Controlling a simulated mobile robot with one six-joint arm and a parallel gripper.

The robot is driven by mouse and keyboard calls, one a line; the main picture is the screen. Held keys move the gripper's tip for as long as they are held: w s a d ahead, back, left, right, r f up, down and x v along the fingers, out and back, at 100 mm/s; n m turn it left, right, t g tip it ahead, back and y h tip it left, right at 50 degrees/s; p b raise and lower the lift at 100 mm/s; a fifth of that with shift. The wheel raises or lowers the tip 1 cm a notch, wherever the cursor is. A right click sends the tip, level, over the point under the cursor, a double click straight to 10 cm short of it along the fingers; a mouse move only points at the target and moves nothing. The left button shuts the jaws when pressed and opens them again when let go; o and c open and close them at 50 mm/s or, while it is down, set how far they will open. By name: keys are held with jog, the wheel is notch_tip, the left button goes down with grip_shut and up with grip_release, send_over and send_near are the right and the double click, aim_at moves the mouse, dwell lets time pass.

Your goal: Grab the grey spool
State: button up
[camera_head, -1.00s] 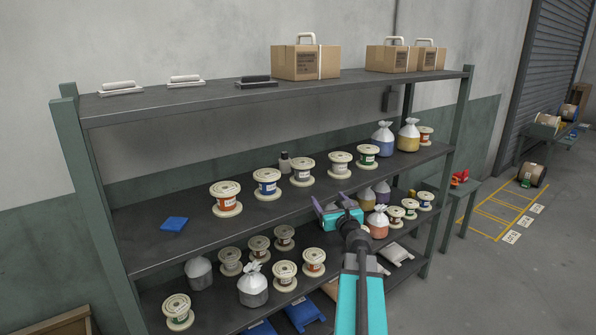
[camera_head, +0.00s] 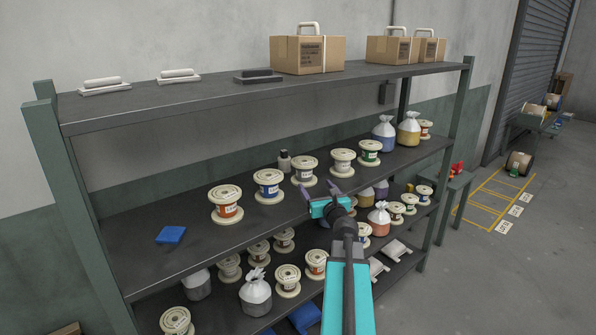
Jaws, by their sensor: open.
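A spool with cream flanges and what looks like a grey winding (camera_head: 304,171) stands upright on the middle shelf, between the blue spool (camera_head: 269,185) and a pale spool (camera_head: 342,162). My gripper (camera_head: 320,189) is open and empty. Its two purple fingers point toward the shelf, just below and to the right of the grey spool in the picture. The gripper appears apart from the spool; its exact distance is hard to tell. Nothing hides the grey spool's front.
The top shelf (camera_head: 210,99) is above. Spools and bags crowd the lower shelf.

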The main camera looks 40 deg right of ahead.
aim_at(307, 174)
jog(key=shift+w, duration=0.2)
jog(key=shift+p+x, duration=0.95)
jog(key=shift+x, duration=3.1)
jog(key=shift+p+x, duration=0.7)
jog(key=shift+x, duration=2.05)
jog(key=shift+r, duration=0.1)
jog(key=c, duration=1.4)
jog(key=shift+c, duration=0.2)
jog(key=shift+r, duration=0.1)
